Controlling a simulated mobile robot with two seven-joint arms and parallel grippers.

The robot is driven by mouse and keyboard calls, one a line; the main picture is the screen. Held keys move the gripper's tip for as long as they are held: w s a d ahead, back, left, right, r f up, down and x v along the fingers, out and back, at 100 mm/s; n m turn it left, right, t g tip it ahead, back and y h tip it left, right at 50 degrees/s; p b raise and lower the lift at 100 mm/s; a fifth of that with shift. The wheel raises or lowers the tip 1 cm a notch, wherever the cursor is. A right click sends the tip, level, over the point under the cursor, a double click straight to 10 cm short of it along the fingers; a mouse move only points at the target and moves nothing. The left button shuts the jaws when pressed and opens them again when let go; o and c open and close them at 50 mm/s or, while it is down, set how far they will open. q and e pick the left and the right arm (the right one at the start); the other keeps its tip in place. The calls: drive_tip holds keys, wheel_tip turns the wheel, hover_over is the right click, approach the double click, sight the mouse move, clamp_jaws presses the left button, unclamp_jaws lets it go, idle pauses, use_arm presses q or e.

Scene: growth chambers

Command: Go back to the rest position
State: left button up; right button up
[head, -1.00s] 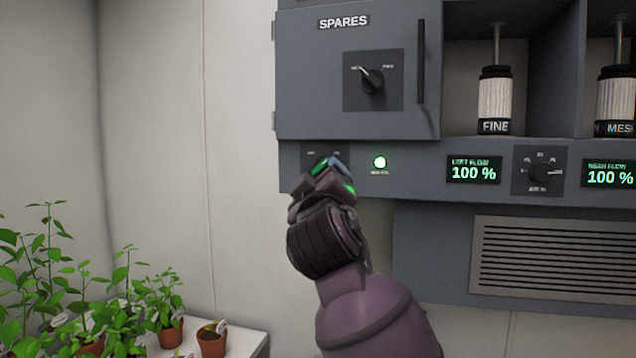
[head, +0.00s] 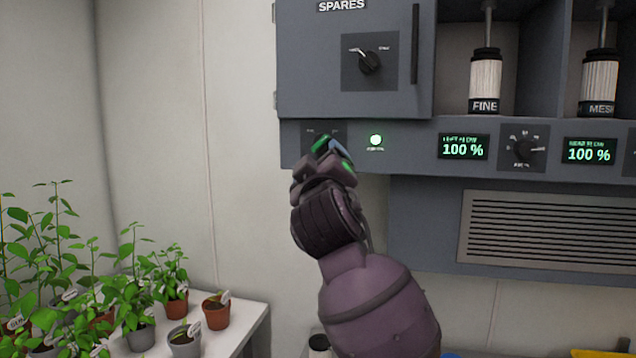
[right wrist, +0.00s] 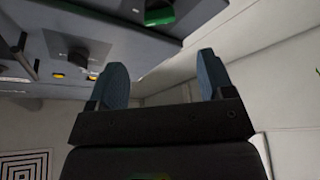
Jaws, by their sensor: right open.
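My right gripper (head: 330,155) is in the middle of the head view, in front of the lower left end of the grey wall unit (head: 400,140). It covers much of a small dark switch plate there, with a bit of green at its tip. In the right wrist view the two blue fingers of the gripper (right wrist: 163,75) stand apart with nothing between them. A green knob (right wrist: 159,16) on a dark plate shows beyond them, apart from the fingers. My left gripper is in neither view.
A SPARES door (head: 350,85) with a black knob is above the gripper. A green lamp (head: 376,140) glows beside it; two displays (head: 464,147) (head: 589,151) read 100 %. FINE (head: 485,85) and MESH (head: 598,85) cartridges hang right. Potted plants (head: 216,310) stand lower left. Bare wall lies left.

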drive_tip(key=s+d+f+m+g+y, duration=0.15)
drive_tip(key=d+f, duration=0.25)
drive_tip(key=f, duration=0.7)
drive_tip(key=s+d+f+m+y, duration=0.1)
drive_tip(key=s+d+f, duration=0.25)
drive_tip(key=f, duration=0.75)
drive_tip(key=s+d+f+m+g+y, duration=0.15)
drive_tip(key=d+f, duration=0.35)
drive_tip(key=f, duration=0.6)
drive_tip(key=s+d+f+m+g+h, duration=0.2)
drive_tip(key=s+d+f, duration=0.4)
drive_tip(key=s+f, duration=0.7)
drive_tip(key=s+d+f+m+g+h, duration=0.1)
drive_tip(key=s+d+f+g, duration=0.3)
drive_tip(key=s+f, duration=1)
drive_tip(key=shift+s+d+f+m+g+h, duration=0.15)
drive_tip(key=shift+d+f+m+g+h, duration=0.25)
drive_tip(key=shift+d, duration=0.75)
drive_tip(key=shift+f, duration=0.1)
